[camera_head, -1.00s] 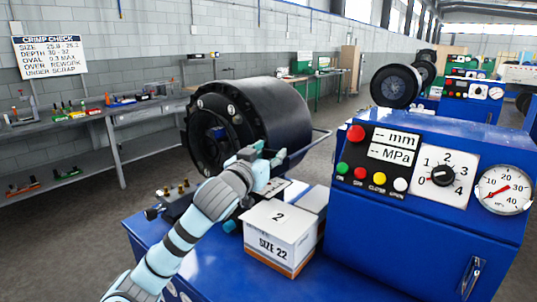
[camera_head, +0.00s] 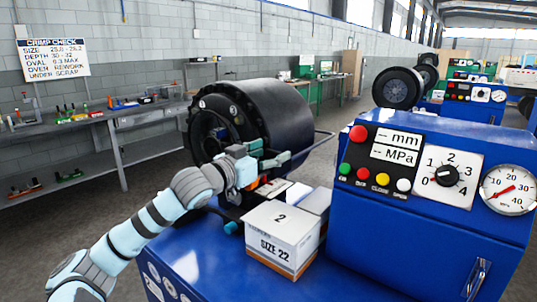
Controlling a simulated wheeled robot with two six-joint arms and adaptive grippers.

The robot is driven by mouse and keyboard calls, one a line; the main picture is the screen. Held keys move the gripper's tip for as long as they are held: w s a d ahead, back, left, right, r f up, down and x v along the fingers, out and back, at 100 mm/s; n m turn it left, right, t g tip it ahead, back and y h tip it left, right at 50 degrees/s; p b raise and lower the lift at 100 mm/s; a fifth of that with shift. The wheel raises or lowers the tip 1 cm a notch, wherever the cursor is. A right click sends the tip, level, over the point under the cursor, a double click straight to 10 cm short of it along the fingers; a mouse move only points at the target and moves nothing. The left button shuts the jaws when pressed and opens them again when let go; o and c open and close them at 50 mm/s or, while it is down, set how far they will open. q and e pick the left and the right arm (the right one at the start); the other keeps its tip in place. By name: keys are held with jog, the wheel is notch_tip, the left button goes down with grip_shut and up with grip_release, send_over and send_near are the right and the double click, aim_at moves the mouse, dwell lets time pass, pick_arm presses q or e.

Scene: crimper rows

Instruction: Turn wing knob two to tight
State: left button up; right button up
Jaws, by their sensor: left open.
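My left gripper (camera_head: 268,156) is open, its teal fingers in front of the lower right of the big black crimper head (camera_head: 280,115). I see nothing clearly between the fingers. I cannot make out wing knob two; my left wrist and forearm hide much of the area below the head. A small teal knob-like part (camera_head: 232,228) shows beside the white box (camera_head: 282,236) marked 2 and SIZE 22; I cannot tell whether it is a wing knob. An orange-red part (camera_head: 251,184) shows just below the gripper. My right gripper is not in view.
The blue control cabinet (camera_head: 400,240) stands at right, with coloured buttons, a black dial knob (camera_head: 446,176) and a pressure gauge (camera_head: 508,189). The white box sits on the blue bench near my forearm. A grey tool bench (camera_head: 150,115) stands at the left wall.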

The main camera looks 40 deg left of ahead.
pick_arm(q)
jog(key=shift+r, duration=0.1)
notch_tip(320, 180, up, 10)
dwell(0.4)
